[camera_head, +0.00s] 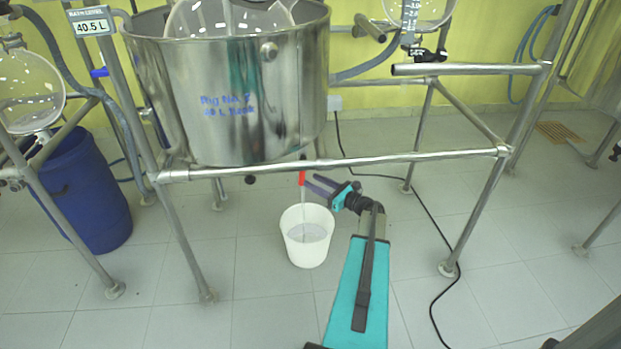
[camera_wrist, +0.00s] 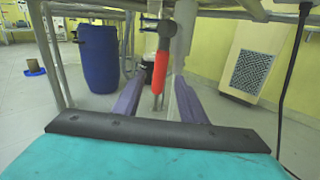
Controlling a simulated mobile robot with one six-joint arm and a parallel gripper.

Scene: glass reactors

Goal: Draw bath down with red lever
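The steel bath (camera_head: 230,85) hangs in a tube frame, with blue handwriting on its wall. A level display (camera_head: 92,24) at upper left reads 40.5 L. The red lever (camera_head: 302,178) is under the bath, just below the front rail. In the wrist view the red lever (camera_wrist: 160,72) points down from a dark pivot. My gripper (camera_head: 319,186) is beside it; in the wrist view my gripper (camera_wrist: 159,94) has its purple fingers apart, one on each side of the lever, with gaps visible. A white bucket (camera_head: 306,252) stands below, with a thin pale stream falling into it and liquid inside.
The frame's front rail (camera_head: 340,162) runs above my gripper. A blue drum (camera_head: 85,190) stands at left. A black cable (camera_head: 425,215) lies on the floor at right. The tiled floor in front is mostly clear.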

